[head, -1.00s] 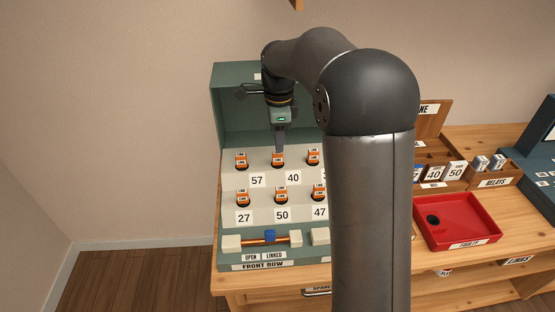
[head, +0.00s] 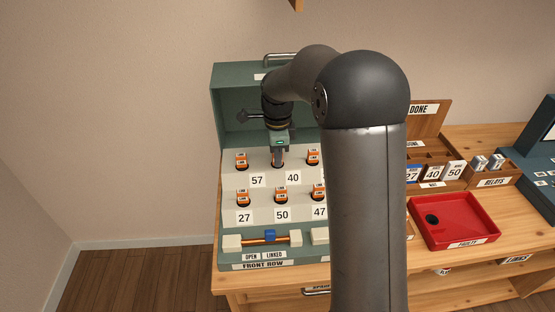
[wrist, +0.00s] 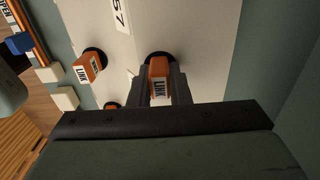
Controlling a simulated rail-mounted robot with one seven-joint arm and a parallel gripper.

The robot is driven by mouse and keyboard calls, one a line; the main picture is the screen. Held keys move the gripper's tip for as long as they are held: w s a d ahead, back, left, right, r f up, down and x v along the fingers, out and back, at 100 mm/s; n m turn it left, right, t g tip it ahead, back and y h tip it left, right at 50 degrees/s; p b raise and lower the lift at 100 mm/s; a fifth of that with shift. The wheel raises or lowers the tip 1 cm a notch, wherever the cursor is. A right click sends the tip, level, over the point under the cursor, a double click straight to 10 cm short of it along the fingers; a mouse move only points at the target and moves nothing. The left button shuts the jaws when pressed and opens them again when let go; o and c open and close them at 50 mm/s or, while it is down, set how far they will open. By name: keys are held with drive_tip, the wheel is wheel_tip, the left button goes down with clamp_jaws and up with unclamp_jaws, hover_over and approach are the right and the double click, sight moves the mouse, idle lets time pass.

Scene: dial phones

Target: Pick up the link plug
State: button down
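The link plug at my gripper is a small orange block with a white LINK label; in the wrist view this link plug (wrist: 159,67) stands in a dark round socket, between my fingers. My gripper (wrist: 160,88) has one finger on each side of it, very close. I cannot tell whether the fingers press on the plug. In the head view my gripper (head: 278,161) points down at the back row of the panel, between two other plugs, and hides its plug there.
Other link plugs stand in the panel (head: 262,217), including one at left (head: 241,161) and one at right (head: 313,157). A blue slider (head: 270,236) sits at the front. A red tray (head: 458,222) lies at right. My arm hides the panel's right part.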

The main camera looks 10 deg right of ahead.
drive_tip(key=shift+r, duration=0.1)
wheel_tip(320, 180, up, 4)
drive_tip(key=shift+s+d+f, duration=0.1)
drive_tip(key=shift+s+f, duration=0.05)
drive_tip(key=shift+f, duration=0.05)
drive_tip(key=s+d+r+b, duration=0.1)
drive_tip(key=s+d+r, duration=0.1)
drive_tip(key=s+r, duration=0.2)
drive_tip(key=s+d+r+b, duration=0.1)
drive_tip(key=s+d+r, duration=0.2)
drive_tip(key=s+r, duration=0.2)
drive_tip(key=s, duration=0.3)
drive_tip(key=shift+s+d, duration=0.25)
drive_tip(key=shift+d, duration=0.05)
drive_tip(key=shift+w+r, duration=0.1)
